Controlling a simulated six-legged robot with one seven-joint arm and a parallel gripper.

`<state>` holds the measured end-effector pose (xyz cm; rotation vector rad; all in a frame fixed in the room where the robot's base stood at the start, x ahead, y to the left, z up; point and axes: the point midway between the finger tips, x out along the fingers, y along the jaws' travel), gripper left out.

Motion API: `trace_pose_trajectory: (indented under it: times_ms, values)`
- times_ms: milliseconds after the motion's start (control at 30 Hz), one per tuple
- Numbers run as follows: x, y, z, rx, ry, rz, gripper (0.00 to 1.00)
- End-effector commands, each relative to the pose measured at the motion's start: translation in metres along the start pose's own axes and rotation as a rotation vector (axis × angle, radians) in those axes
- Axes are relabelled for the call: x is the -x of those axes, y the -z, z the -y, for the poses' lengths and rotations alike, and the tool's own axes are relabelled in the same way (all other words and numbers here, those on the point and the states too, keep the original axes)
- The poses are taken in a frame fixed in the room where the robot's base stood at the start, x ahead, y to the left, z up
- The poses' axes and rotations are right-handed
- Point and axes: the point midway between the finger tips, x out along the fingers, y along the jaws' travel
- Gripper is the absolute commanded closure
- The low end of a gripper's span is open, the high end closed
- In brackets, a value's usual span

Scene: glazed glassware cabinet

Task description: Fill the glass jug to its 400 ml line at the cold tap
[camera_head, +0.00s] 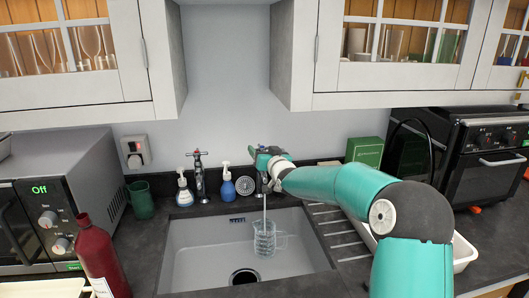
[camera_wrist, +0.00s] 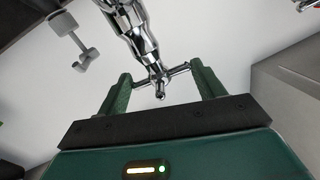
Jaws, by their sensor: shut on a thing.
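The glass jug (camera_head: 264,238) stands upright in the sink (camera_head: 195,262), its handle to the right. A thin stream of water (camera_head: 264,205) falls into it from the right-hand tap. The water level and the 400 ml line are too small to read. My gripper (camera_head: 264,158) is at the top of that tap, hiding much of it. In the wrist view my gripper (camera_wrist: 162,86) has its two green fingers on either end of the chrome tap's cross handle (camera_wrist: 176,70), shut on it. No hot or cold mark on this tap is readable.
The other tap (camera_head: 199,176) stands to the left, beside two soap bottles (camera_head: 184,190) (camera_head: 227,186). A dark red bottle (camera_head: 98,258) and a green cup (camera_head: 142,200) are left of the sink. A green box (camera_head: 364,151) stands behind my arm. Glazed cabinets (camera_head: 395,55) hang above.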

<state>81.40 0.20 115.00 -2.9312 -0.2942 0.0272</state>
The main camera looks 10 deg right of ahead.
Motion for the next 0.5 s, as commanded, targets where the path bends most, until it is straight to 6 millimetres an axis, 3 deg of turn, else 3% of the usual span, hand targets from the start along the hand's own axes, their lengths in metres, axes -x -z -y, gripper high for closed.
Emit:
trace_pose_trajectory:
  times_ms: [500]
  values:
    - [0.001, -0.0009, -0.0021, 0.002, -0.211, -0.04, 0.55]
